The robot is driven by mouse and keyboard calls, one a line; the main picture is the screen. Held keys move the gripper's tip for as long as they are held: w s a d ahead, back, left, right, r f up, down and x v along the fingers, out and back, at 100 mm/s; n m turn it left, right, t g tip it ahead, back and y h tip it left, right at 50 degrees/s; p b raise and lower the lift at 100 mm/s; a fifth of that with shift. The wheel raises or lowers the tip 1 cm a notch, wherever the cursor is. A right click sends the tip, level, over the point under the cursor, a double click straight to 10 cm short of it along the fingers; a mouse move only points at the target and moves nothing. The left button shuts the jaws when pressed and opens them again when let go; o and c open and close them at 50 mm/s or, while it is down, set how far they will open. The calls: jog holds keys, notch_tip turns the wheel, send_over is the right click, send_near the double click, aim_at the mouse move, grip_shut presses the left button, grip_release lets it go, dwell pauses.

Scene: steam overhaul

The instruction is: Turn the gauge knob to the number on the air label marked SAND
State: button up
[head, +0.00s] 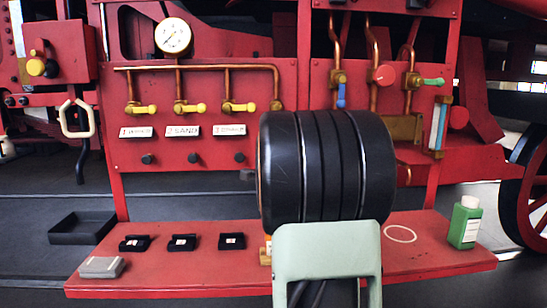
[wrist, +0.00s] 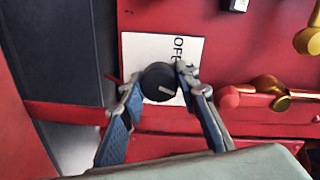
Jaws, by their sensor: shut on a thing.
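Three white air labels hang under the yellow valves in the head view. The middle one, the SAND label (head: 182,130), reads "2 SAND". A round black knob (wrist: 154,77) with a pale pointer mark sits on a white plate (wrist: 142,48) in the wrist view. Part of the word OFF shows on the plate, sideways in the picture; no other plate markings can be read. My gripper (wrist: 160,85) has its blue-padded fingers on both sides of the knob, shut on it. In the head view my arm hides the gripper and knob.
A round white gauge (head: 173,36) stands above the copper pipe. Yellow valve handles (head: 190,107) line the panel. The red shelf (head: 190,265) holds several small black boxes, a grey block (head: 102,267) and a green bottle (head: 465,222). A red-tipped brass valve (wrist: 258,95) is close right of the gripper.

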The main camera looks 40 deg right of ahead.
jog(key=o, duration=1.2)
jog(key=shift+c, duration=0.2)
jog(key=shift+s, duration=0.1)
jog(key=v, duration=1.2)
